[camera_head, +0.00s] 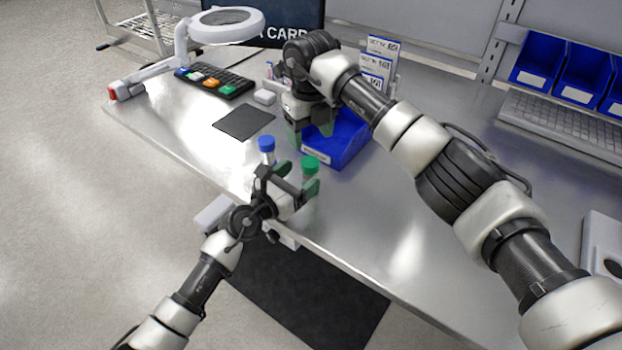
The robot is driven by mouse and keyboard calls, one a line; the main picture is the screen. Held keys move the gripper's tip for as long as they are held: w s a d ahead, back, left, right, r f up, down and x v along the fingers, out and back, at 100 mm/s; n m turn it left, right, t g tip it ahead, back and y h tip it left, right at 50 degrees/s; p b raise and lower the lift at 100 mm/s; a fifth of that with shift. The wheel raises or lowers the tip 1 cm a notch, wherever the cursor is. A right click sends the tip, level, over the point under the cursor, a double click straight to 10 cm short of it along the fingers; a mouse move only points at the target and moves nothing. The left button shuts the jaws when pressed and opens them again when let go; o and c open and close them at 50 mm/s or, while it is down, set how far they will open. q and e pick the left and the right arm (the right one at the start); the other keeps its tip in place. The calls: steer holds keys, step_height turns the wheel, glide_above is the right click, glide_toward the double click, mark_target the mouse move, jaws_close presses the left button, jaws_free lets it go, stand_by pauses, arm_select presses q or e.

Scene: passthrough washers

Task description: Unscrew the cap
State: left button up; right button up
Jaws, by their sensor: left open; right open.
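A small tube with a green cap (310,164) stands on the metal table near its front edge. A second tube with a blue cap (266,144) stands to its left. My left gripper (298,178) is open near the front edge, with its green fingertips close to the green-capped tube. It partly hides both tubes, and I cannot tell whether it touches the green-capped one. My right gripper (311,134) is open and empty, above and behind the tubes, in front of the blue bin (345,140).
A black pad (244,122), a keypad (215,79) and a white magnifier lamp (226,26) occupy the table's left. Boxes (378,62) stand behind the blue bin. More blue bins (541,59) and a keyboard (565,120) sit at right.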

mark_target(304, 173)
arm_select(q)
steer(key=shift+x, duration=1.5)
arm_select(e)
steer(key=shift+s, duration=0.1)
arm_select(q)
steer(key=c, duration=1.4)
arm_select(e)
steer(key=shift+c, duration=1.1)
steer(key=shift+a+r, duration=0.15)
steer(key=shift+r, duration=0.15)
steer(key=shift+c, duration=0.3)
step_height(304, 173, down, 8)
steer(key=n, duration=0.5)
steer(key=shift+a+f, duration=0.1)
steer(key=shift+f, duration=0.1)
